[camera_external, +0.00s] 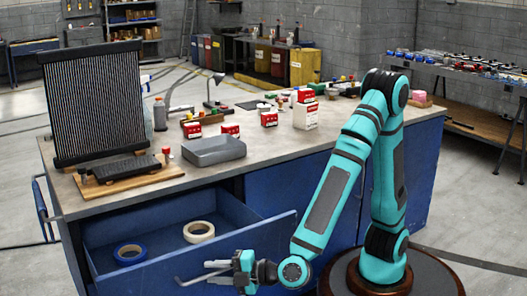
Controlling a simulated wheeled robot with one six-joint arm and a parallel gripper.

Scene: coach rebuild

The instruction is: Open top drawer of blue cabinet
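The blue cabinet (262,192) stands under a beige worktop. Its top drawer (228,246) is pulled out toward the camera, and its inside shows. A blue tape roll (130,254) and a cream tape roll (199,231) lie in the drawer. I cannot tell whether the fingers touch the bar.
On the worktop (270,160) stand a dark ribbed panel (95,103), a grey tray (213,151) and several red-and-white boxes (305,110). My arm's round base is at the cabinet's right front. Free floor (480,215) lies to the right.

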